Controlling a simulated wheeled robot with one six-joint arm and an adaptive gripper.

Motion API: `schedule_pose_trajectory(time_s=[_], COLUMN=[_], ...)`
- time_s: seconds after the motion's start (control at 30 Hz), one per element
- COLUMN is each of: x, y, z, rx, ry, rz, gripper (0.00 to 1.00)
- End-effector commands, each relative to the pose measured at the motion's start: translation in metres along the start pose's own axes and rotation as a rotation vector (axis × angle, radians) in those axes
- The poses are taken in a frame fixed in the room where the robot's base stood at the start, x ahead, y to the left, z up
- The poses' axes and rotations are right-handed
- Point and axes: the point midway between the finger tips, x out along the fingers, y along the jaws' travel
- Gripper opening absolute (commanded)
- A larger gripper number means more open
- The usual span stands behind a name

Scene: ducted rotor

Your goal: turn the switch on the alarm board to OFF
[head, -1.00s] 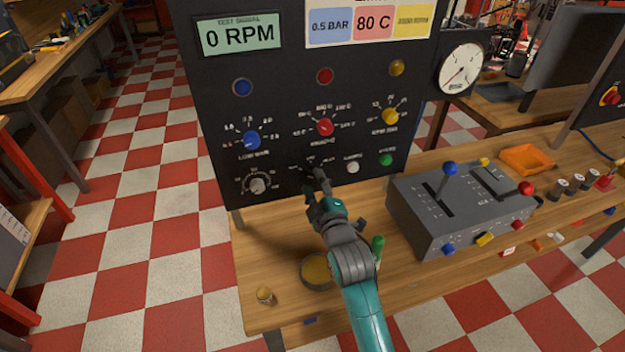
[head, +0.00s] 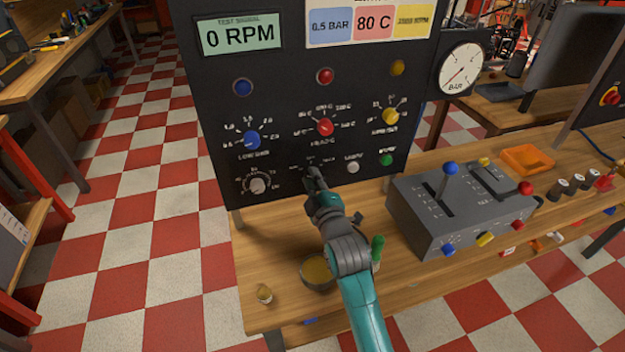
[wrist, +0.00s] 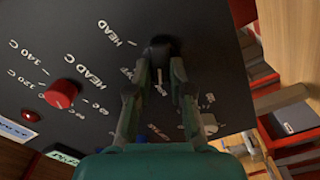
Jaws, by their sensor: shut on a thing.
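The alarm board (head: 290,165) is a dark upright panel with knobs, lamps and displays. My gripper (head: 312,174) is at its lower middle, on a small black switch. In the wrist view, my gripper (wrist: 160,72) has its two fingers on either side of the black switch knob (wrist: 160,47), shut on it. A light pointer line shows below the knob. Printed labels surround it, one reading HEAD. In the head view, the fingers hide most of the switch, and the labels are too small to read, so its setting cannot be told.
A grey dial (head: 257,186) is left of the switch; a white button (head: 352,167) and green button (head: 386,160) are right. A red knob (head: 324,127) is above. A grey lever box (head: 460,210), round tin (head: 317,270) and green-handled tool (head: 377,250) stand on the bench.

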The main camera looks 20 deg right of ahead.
Motion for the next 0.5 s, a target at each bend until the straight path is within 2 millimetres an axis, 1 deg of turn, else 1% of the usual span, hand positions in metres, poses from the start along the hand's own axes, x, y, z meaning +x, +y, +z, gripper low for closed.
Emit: schedule_pose_trajectory(time_s=[0.27, 0.5], x=[0.0, 0.0], y=[0.0005, 0.0021], z=[0.0, 0.0004], rx=[0.099, 0.291], ry=[0.0, 0.0], rz=[-0.001, -0.001], gripper=[0.0, 0.0])
